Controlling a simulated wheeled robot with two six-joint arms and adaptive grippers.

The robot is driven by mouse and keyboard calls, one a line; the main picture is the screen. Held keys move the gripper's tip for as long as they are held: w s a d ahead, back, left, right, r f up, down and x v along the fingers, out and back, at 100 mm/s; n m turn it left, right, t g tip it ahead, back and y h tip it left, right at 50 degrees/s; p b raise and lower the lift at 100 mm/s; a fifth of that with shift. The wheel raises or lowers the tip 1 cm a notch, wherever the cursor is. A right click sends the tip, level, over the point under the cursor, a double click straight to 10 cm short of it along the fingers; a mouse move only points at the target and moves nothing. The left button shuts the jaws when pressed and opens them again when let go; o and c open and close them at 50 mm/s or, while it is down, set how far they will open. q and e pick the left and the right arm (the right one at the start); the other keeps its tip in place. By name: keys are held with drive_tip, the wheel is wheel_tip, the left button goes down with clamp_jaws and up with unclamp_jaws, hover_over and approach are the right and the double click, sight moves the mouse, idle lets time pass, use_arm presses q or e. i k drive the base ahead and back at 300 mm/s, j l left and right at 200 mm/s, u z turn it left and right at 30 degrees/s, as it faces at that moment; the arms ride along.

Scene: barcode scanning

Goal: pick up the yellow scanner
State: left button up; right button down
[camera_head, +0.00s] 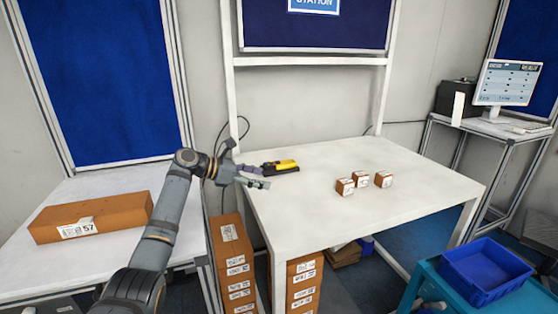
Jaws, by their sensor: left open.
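The yellow scanner (284,165), yellow with black parts, lies on the white table (310,210) near its back left corner. My left gripper (262,168) is open at the left edge of the table, just left of the scanner. Its fingers spread towards the scanner, one behind and one in front. In this view they overlap or nearly touch the scanner's left end, and I cannot tell whether there is contact. My right gripper is not clearly in view.
Several small brown boxes (345,187) stand on the table's right half. A long brown box (92,217) lies on the left table. A blue bin (485,270) sits at the lower right. Stacked boxes (232,262) stand below the table's left side. The table's front is clear.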

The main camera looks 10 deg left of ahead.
sight(288, 163)
drive_tip(key=i+j, duration=0.2)
drive_tip(key=i, duration=0.2)
drive_tip(key=i+j, duration=0.2)
drive_tip(key=i, duration=0.2)
drive_tip(key=i+j, duration=0.2)
drive_tip(key=i, duration=0.2)
